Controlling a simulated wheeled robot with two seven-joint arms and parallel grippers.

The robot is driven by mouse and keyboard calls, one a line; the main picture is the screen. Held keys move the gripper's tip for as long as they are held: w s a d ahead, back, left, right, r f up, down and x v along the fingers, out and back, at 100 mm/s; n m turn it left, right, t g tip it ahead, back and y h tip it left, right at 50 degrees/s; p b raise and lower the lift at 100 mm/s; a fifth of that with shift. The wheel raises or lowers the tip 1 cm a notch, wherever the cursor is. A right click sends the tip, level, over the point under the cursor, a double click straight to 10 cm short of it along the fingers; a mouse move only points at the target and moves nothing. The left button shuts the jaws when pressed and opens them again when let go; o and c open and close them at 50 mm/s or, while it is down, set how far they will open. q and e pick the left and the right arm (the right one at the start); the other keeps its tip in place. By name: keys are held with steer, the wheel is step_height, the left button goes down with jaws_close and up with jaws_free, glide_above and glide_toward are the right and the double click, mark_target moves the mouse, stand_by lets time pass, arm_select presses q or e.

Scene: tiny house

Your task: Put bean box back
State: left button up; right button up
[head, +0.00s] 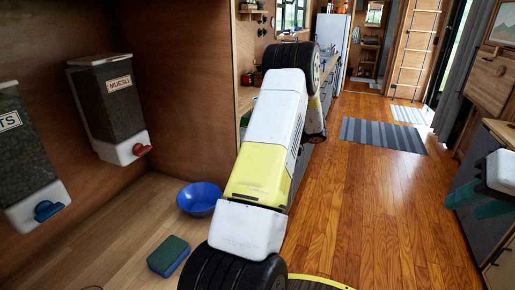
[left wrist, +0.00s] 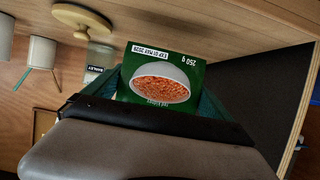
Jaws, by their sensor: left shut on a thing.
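The bean box (left wrist: 158,82) is a green carton with a picture of a bowl of red beans, and it appears upside down in the left wrist view. My left gripper (left wrist: 160,98) is shut on it, with teal fingers at both sides. The dark gripper body hides the box's near end. In the head view I cannot make out the box or the left gripper. My right gripper (head: 479,203) is at the right edge of the head view, empty, with its two teal fingers apart.
Muesli dispenser (head: 112,105) and another dispenser (head: 30,150) hang on the left wall. A blue bowl (head: 198,198) and a sponge (head: 168,256) lie on the wooden counter (head: 115,235). A labelled jar (left wrist: 98,72) stands near the box. The floor (head: 375,215) is open.

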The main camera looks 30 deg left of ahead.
arm_select(q)
steer(key=a, duration=0.2)
steer(key=s+a, duration=0.1)
steer(key=a, duration=0.1)
steer(key=s+a, duration=0.1)
steer(key=shift+s+a+f, duration=0.15)
steer(key=shift+a+f, duration=0.1)
steer(key=shift+a, duration=0.15)
steer(key=shift+s+a+f, duration=0.1)
steer(key=shift+a+f, duration=0.15)
steer(key=shift+f, duration=0.65)
steer(key=shift+s+a+f, duration=0.1)
steer(key=shift+a+f, duration=0.15)
steer(key=shift+f, duration=0.65)
steer(key=shift+f, duration=0.15)
steer(key=o, duration=1.2)
